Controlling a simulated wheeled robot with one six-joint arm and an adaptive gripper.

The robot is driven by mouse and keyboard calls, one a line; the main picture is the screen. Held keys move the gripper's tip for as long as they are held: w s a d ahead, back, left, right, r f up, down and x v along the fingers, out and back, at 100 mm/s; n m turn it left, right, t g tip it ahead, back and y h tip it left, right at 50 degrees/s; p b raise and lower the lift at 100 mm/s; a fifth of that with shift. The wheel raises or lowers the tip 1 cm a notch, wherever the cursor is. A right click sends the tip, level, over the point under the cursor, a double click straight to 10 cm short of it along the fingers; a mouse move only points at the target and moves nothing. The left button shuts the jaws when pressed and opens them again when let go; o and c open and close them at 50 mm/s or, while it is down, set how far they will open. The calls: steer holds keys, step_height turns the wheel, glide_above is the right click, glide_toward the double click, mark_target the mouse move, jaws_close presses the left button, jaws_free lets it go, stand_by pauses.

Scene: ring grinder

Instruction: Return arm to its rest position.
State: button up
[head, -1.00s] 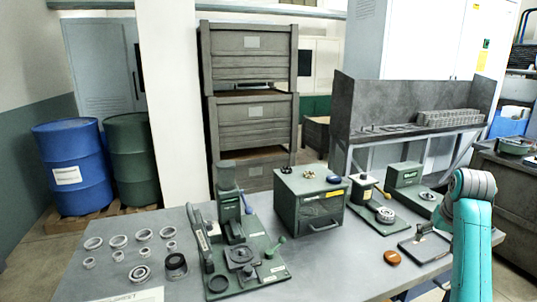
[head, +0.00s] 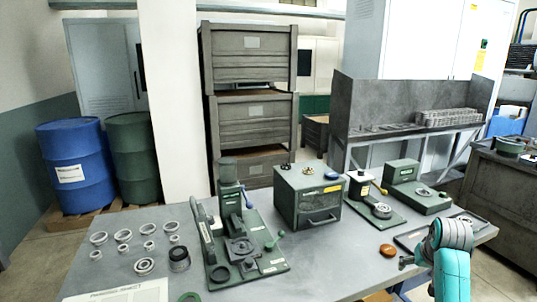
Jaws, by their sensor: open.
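My turquoise arm rises at the lower right, over the right front edge of the grey workbench (head: 330,262). My gripper (head: 405,262) shows only as a small dark part left of the arm's grey joint, near the bench edge. It is open, and I see nothing held in it. Most of it is hidden or too small to make out.
On the bench stand a green press (head: 235,235), a green box (head: 308,197), a green fixture (head: 418,190), an orange-brown disc (head: 388,250) and several metal rings (head: 122,236). A flat tray (head: 410,241) lies beside my arm. Drums (head: 75,165) stand behind.

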steer(key=s+a+f+t, duration=0.1)
steer(key=s+a+f, duration=0.1)
steer(key=f, duration=0.4)
steer(key=s+a+f, duration=0.2)
steer(key=a+f, duration=0.1)
steer(key=f, duration=0.2)
steer(key=s+a+f+n+t, duration=0.1)
steer(key=s+a+f, duration=0.35)
steer(key=s, duration=0.25)
steer(key=s+a+f+t, duration=0.1)
steer(key=s+a+f, duration=0.35)
steer(key=s, duration=0.25)
steer(key=s+a+f+n+t, duration=0.1)
steer(key=s+a+f+t, duration=0.15)
steer(key=s+f, duration=0.35)
steer(key=s+a+r+t, duration=0.1)
steer(key=s+a+r, duration=0.15)
steer(key=s, duration=0.65)
steer(key=s+a+r+t, duration=0.15)
steer(key=s+a, duration=0.25)
steer(key=s, duration=0.6)
steer(key=s+a+r+n+t+y, duration=0.1)
steer(key=s+a+r, duration=0.1)
steer(key=s+r, duration=1.2)
steer(key=shift+r+n+t+y, duration=0.3)
steer(key=shift+r, duration=0.35)
steer(key=shift+a, duration=0.1)
